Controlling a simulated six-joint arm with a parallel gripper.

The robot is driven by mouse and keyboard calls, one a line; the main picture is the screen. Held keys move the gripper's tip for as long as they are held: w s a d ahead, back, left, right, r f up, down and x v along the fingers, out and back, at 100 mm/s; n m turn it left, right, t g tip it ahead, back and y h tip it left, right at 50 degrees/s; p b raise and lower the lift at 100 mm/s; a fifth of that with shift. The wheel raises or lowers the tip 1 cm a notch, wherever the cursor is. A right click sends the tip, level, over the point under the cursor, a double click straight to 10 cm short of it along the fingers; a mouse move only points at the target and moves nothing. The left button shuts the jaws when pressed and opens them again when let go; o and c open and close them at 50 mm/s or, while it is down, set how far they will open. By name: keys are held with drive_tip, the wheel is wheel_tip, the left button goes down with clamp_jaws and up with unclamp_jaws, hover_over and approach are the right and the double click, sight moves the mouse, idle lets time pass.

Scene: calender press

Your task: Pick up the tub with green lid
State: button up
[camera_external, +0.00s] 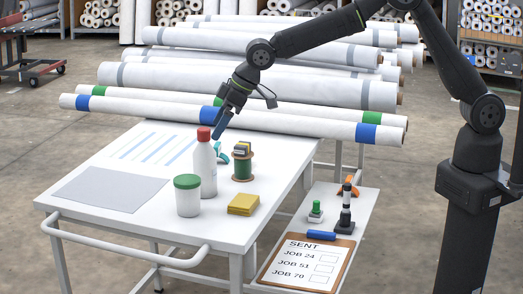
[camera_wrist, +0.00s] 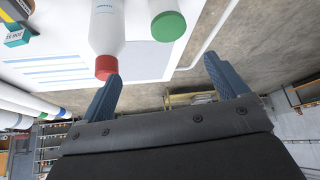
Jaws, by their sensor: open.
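The tub with green lid (camera_external: 187,195) is a white cylinder standing upright near the front of the white table. In the wrist view its green lid (camera_wrist: 168,26) shows at the top, right of a white bottle. The white bottle with a red cap (camera_external: 205,163) stands just behind and right of the tub in the external view. My gripper (camera_external: 219,133) is above the table beside the bottle's red cap, higher than the tub and apart from it. In the wrist view its two blue fingers (camera_wrist: 162,82) are spread with nothing between them; the red cap lies near the left fingertip.
A green spool (camera_external: 242,166), yellow pads (camera_external: 243,204) and a teal item (camera_external: 221,152) stand right of the bottle. A grey sheet (camera_external: 110,188) lies flat at left. Long white rolls (camera_external: 260,85) lie behind the table. A lower shelf holds a clipboard (camera_external: 306,264) and stamps.

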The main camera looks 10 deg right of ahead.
drive_tip(key=s+a+f, duration=0.1)
drive_tip(key=s+f, duration=0.1)
approach(177, 167)
drive_tip(key=shift+n, duration=0.3)
drive_tip(key=x, duration=0.4)
drive_tip(key=shift+s+a+f, duration=0.15)
drive_tip(key=shift+f, duration=0.3)
drive_tip(key=shift+x, duration=3.25)
drive_tip(key=shift+a, duration=0.1)
drive_tip(key=shift+c, duration=0.4)
drive_tip(key=shift+r, duration=0.1)
drive_tip(key=c, duration=1.1)
